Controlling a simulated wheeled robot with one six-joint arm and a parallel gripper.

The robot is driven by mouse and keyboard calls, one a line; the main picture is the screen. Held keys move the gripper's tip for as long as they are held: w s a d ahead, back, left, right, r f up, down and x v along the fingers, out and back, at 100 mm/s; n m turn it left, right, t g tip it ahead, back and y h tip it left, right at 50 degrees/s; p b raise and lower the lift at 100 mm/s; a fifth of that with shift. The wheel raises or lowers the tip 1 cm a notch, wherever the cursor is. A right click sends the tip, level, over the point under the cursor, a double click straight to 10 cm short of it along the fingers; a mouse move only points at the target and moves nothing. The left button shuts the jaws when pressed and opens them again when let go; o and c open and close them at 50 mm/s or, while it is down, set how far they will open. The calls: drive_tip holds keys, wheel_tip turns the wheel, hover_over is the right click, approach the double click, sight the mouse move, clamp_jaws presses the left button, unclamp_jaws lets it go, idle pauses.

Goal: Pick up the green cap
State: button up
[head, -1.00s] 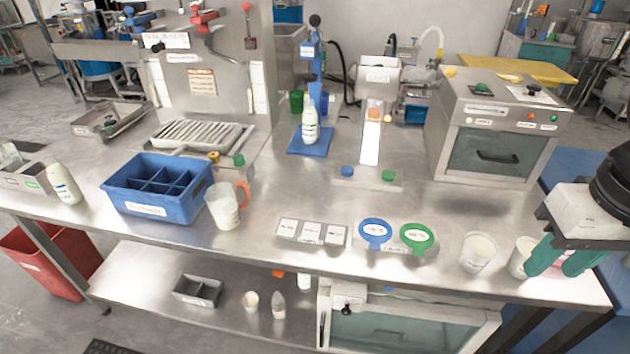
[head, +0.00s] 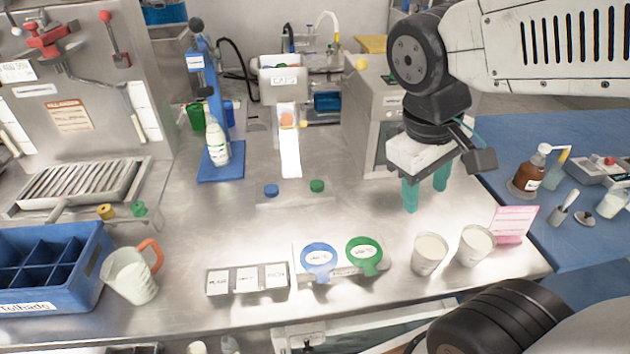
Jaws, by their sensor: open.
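The green cap (head: 317,185) sits on a low clear plate (head: 293,195) at the middle of the steel table, just right of a blue cap (head: 271,190). My gripper (head: 425,196) has two teal fingers, spread apart and pointing down, with nothing between them. It is to the right of the green cap, well apart from it, in front of the grey oven-like machine (head: 372,120). My arm hides part of that machine.
Behind the caps stands a white CAPS dispenser (head: 283,78) with a chute. A bottle (head: 217,142) stands on a blue stand at left. Two white cups (head: 429,253) and blue and green round labels (head: 364,252) are in front. The table between gripper and caps looks clear.

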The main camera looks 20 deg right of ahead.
drive_tip(key=w+d+f+n+h, duration=0.1)
drive_tip(key=w+f+n+h, duration=0.3)
drive_tip(key=w, duration=0.3)
drive_tip(key=n+t+h, duration=0.4)
drive_tip(key=n+t, duration=0.4)
drive_tip(key=n, duration=1.1)
approach(316, 184)
drive_tip(key=shift+s+d, duration=0.4)
drive_tip(key=shift+d, duration=0.1)
drive_tip(key=shift+w+f+n+t, duration=0.2)
drive_tip(key=shift+f+n+t, duration=0.1)
drive_tip(key=shift+t, duration=0.1)
drive_tip(key=x, duration=0.7)
drive_tip(key=shift+w+f, duration=0.15)
drive_tip(key=shift+w, duration=0.1)
drive_tip(key=c, duration=0.8)
